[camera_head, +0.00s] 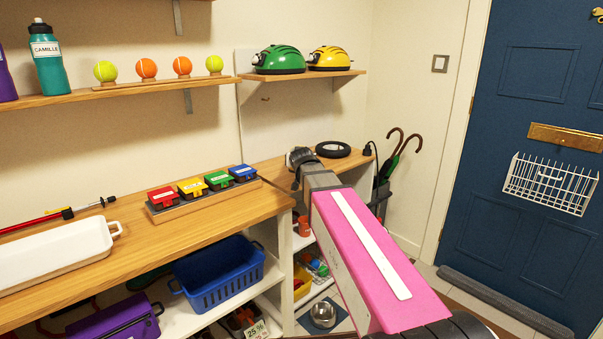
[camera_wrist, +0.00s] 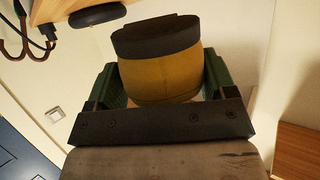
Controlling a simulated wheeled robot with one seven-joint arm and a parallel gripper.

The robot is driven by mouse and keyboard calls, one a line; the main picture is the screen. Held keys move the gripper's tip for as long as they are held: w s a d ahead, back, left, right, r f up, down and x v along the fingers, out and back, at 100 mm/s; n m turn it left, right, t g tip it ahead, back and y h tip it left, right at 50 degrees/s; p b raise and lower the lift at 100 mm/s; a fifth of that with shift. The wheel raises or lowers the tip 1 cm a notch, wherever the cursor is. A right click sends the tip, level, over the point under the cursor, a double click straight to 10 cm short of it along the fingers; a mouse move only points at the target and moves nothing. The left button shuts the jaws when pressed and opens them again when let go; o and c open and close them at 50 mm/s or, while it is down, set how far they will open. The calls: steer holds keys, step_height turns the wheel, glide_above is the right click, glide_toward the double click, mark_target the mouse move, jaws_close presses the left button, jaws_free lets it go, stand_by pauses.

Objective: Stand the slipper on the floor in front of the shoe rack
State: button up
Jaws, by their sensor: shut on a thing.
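In the wrist view, my gripper (camera_wrist: 162,82) is shut on the slipper (camera_wrist: 160,72), with a green finger on each side of it. The slipper is mustard yellow with a dark grey sole-like band uppermost in that picture. Its far side is hidden. In the head view, my pink arm reaches away from me, and its grey wrist end is over or beside the far wooden top. The fingers and slipper cannot be made out clearly there. The shoe rack, or white cubby unit (camera_head: 285,272), stands under the wooden top; my arm covers part of it.
The cubbies hold a blue basket (camera_head: 220,274), a purple case (camera_head: 118,322) and a metal bowl (camera_head: 323,314). A white tray (camera_head: 55,255) and coloured blocks (camera_head: 205,186) sit on top. Umbrellas (camera_head: 391,160) stand beyond. Tiled floor shows near the blue door (camera_head: 530,200).

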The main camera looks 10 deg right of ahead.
steer(key=w+d+f, duration=0.2)
steer(key=w, duration=0.1)
steer(key=shift+f, duration=2.05)
steer(key=o, duration=0.9)
